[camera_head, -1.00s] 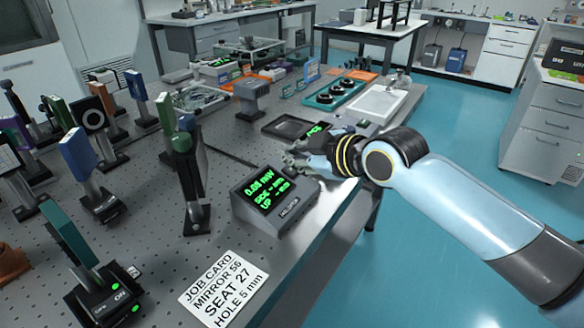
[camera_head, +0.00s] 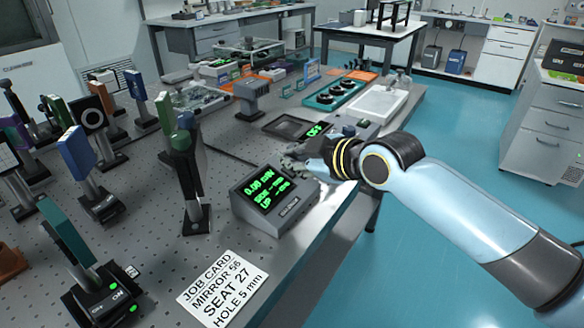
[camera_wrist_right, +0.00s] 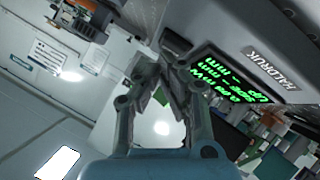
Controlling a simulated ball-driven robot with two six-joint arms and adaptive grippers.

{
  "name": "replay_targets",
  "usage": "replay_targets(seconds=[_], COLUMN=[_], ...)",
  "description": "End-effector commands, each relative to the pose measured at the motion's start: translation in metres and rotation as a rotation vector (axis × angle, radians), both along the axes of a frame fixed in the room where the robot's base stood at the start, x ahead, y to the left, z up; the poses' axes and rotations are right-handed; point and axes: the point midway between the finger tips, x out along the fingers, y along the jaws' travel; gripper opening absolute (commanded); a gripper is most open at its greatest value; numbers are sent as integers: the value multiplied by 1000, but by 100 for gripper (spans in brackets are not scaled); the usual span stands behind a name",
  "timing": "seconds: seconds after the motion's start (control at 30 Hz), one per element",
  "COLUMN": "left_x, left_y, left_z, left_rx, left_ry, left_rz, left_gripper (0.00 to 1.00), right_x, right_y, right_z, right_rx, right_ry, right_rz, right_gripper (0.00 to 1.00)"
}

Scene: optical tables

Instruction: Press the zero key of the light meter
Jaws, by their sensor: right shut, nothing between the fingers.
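The light meter (camera_head: 274,204) is a grey box with a sloped dark display showing green text, near the table's right edge. It also shows upside down in the right wrist view (camera_wrist_right: 245,40), with its display and HALDRUK label. My right gripper (camera_head: 291,160) is shut and empty, just behind the meter's top edge. In the right wrist view its fingertips (camera_wrist_right: 163,66) come together close to a dark block (camera_wrist_right: 174,43) on the meter's edge. I cannot tell whether this is the zero key, or whether the tips touch it. My left gripper is not in view.
A job card (camera_head: 222,288) lies in front of the meter. A mirror mount on a post (camera_head: 187,175) stands to its left. Behind my gripper are a dark tray (camera_head: 292,127), a small green display (camera_head: 317,130) and a white tray (camera_head: 380,103). The floor right of the table is clear.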

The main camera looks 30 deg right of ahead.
Motion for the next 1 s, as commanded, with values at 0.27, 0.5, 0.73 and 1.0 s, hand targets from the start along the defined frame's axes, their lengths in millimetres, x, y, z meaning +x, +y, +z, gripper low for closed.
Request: replay_targets(seconds=[0.27,0.5,0.73,1.0], left_x=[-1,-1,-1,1], left_y=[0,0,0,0], left_z=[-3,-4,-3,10], left_rx=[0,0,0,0], left_ry=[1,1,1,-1], left_rz=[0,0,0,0], left_gripper=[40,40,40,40], right_x=[1,2,1,-1], right_y=[0,1,1,-1], right_z=[-4,-5,-5,8], right_rx=[0,0,0,0], right_ry=[0,0,0,0], right_rz=[0,0,0,0], right_gripper=[0,0,0,0])
